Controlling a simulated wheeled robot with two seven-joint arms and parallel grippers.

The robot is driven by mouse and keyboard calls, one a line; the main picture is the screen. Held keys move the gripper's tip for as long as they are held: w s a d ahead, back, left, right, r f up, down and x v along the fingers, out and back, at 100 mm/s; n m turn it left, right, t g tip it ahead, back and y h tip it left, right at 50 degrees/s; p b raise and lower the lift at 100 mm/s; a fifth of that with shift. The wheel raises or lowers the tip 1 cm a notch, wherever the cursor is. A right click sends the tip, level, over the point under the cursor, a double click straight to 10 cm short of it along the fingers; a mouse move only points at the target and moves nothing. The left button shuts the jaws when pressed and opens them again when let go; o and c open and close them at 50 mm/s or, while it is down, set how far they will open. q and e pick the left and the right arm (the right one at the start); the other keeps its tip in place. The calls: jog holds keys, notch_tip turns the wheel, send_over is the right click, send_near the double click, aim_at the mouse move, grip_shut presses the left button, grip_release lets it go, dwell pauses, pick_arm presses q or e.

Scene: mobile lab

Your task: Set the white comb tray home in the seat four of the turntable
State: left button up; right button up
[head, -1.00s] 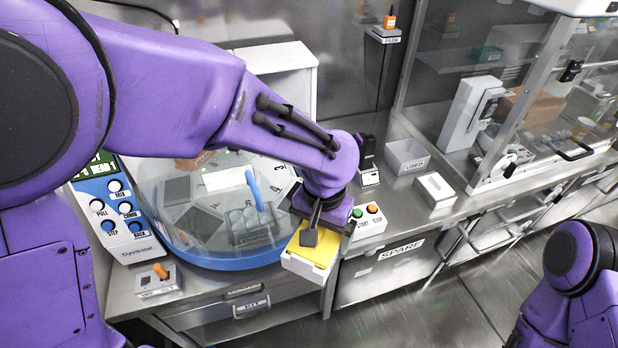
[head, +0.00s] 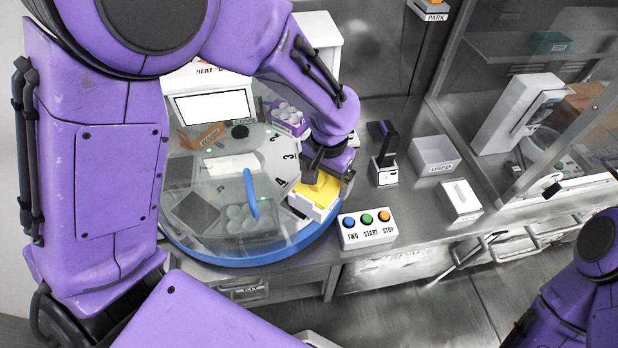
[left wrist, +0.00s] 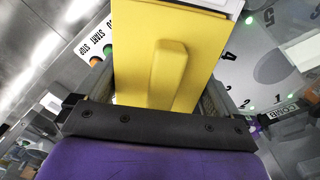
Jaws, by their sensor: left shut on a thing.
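My left gripper (head: 320,172) is shut on the upright yellow grip piece of a block with a yellow top and white sides, which I take for the white comb tray (head: 305,205). In the left wrist view the yellow top (left wrist: 150,60) fills the space between the fingers. Numbers including 4 and 5 show on the pale deck (left wrist: 235,75) in the left wrist view. My right gripper is out of frame.
A clear cover with a blue handle (head: 250,193) lies over the turntable's left part. A purple rack (head: 288,118) sits at its back. A button box (head: 367,230) stands just right of the tray. A USED bin (head: 433,154) and a small white box (head: 460,200) stand farther right.

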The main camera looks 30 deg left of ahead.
pick_arm(q)
jog(key=shift+w+a+f+p, duration=0.3)
jog(key=shift+w+a+f, duration=0.8)
jog(key=shift+a, duration=0.1)
jog(key=a+f, duration=0.1)
jog(key=f, duration=0.1)
jog(key=w+a+f+p, duration=0.1)
jog(key=a+f, duration=0.1)
jog(key=shift+w+a+f, duration=0.15)
jog(key=shift+w+f, duration=0.05)
notch_tip(320, 180, down, 2)
jog(key=shift+w+a+f+p, duration=0.15)
jog(key=shift+f+p, duration=0.05)
jog(key=shift+p, duration=0.75)
jog(key=shift+f, duration=0.5)
jog(key=o, duration=0.7)
jog(key=shift+r+b, duration=0.3)
jog(key=shift+r, duration=0.1)
notch_tip(320, 180, up, 11)
jog(key=shift+r+b, duration=0.1)
jog(key=shift+b, duration=1.1)
